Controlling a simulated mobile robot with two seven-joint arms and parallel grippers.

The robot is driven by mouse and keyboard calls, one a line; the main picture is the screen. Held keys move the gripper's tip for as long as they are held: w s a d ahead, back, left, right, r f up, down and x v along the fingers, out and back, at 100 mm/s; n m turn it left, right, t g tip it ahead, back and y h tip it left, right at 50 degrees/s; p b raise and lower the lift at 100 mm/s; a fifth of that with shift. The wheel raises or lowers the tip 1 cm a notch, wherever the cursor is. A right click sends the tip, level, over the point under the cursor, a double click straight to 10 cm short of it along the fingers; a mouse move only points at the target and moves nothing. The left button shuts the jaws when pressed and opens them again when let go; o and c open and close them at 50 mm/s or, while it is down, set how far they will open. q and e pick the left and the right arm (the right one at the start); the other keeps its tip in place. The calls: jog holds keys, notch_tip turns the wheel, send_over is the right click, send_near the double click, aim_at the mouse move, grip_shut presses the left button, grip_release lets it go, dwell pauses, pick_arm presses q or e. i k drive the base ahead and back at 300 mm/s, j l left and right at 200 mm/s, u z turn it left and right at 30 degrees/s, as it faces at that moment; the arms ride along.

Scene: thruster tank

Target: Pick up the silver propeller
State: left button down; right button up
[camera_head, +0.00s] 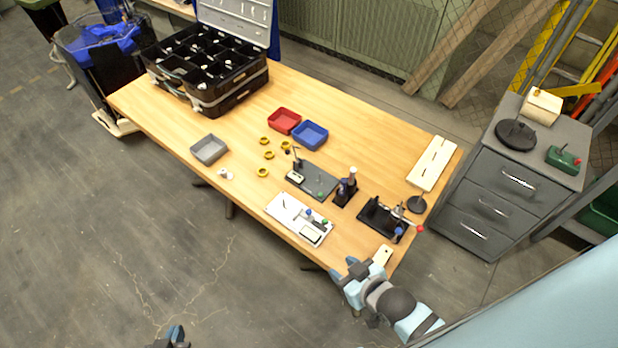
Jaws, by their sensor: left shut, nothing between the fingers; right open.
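A small pale, silver-white piece (226,174) lies on the table just in front of the grey tray. It may be the silver propeller, but it is too small to be sure. Small silvery parts also show in the compartments of the open black case (205,92). My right gripper (344,272) is open and empty at the table's front right edge, well away from the pale piece. My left gripper (175,333) is shut and empty at the bottom edge of the view, over the floor in front of the table; most of its arm is out of view.
On the wooden table (340,115) are a grey tray (209,149), a red tray (284,121), a blue tray (310,135) and several yellow rings (262,172). Dark fixtures (318,180) and a white board (285,212) crowd the right. A grey drawer cabinet (500,190) stands beyond.

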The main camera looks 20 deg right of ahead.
aim_at(223, 171)
jog(key=i+j, duration=0.1)
jog(key=j, duration=0.2)
jog(key=i+j, duration=0.15)
jog(key=j, duration=0.2)
jog(key=i+j+z, duration=0.1)
jog(key=j, duration=0.2)
jog(key=i+j, duration=0.1)
jog(key=j, duration=0.25)
jog(key=j+z, duration=0.15)
jog(key=z, duration=1.6)
jog(key=i+j, duration=0.05)
